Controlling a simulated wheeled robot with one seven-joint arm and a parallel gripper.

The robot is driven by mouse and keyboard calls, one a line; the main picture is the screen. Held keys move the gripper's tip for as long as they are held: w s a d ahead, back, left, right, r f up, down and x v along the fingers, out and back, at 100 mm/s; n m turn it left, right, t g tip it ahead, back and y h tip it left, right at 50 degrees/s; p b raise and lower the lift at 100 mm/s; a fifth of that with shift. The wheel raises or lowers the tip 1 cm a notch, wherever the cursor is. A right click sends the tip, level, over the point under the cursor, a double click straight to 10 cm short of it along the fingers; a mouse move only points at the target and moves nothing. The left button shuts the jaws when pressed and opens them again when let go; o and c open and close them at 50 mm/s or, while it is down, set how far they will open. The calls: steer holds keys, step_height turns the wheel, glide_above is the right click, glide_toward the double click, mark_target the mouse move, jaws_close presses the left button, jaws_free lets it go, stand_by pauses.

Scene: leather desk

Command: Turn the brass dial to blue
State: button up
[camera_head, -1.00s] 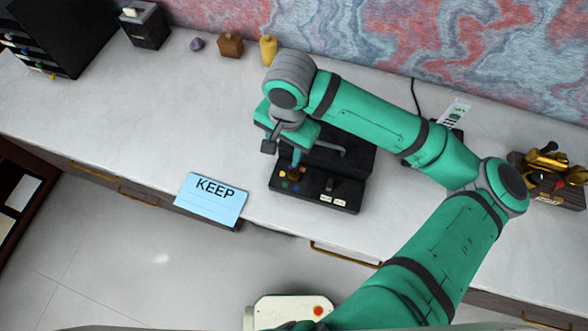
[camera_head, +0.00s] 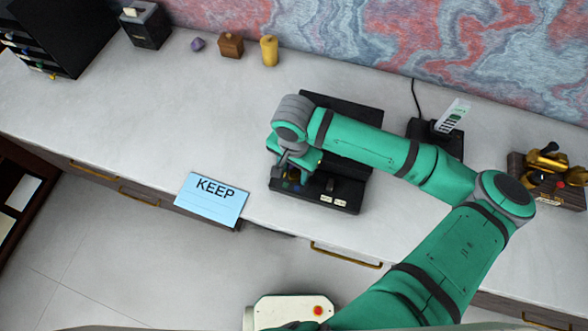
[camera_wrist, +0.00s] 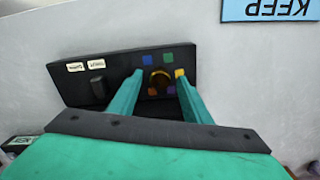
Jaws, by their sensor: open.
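The brass dial (camera_wrist: 160,80) shows in the wrist view as a round ring on a black control box (camera_wrist: 75,78). Small coloured squares surround it, among them a blue one (camera_wrist: 147,60) and a yellow one (camera_wrist: 180,73). Which square the dial points at is too small to tell. My gripper (camera_wrist: 159,79) is open, one green finger on each side of the dial; contact cannot be made out. In the head view my gripper (camera_head: 289,180) is low over the left front of the box (camera_head: 345,190), and my wrist hides the dial.
A dark switch (camera_wrist: 97,87) and two white labels (camera_wrist: 86,65) sit beside the dial on the box. A blue KEEP card (camera_head: 211,199) lies left at the desk's front edge. A black device (camera_head: 440,137) stands behind my arm. The desk's left middle is clear.

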steer(key=shift+f, duration=0.15)
steer(key=c, duration=1)
steer(key=shift+c, duration=0.2)
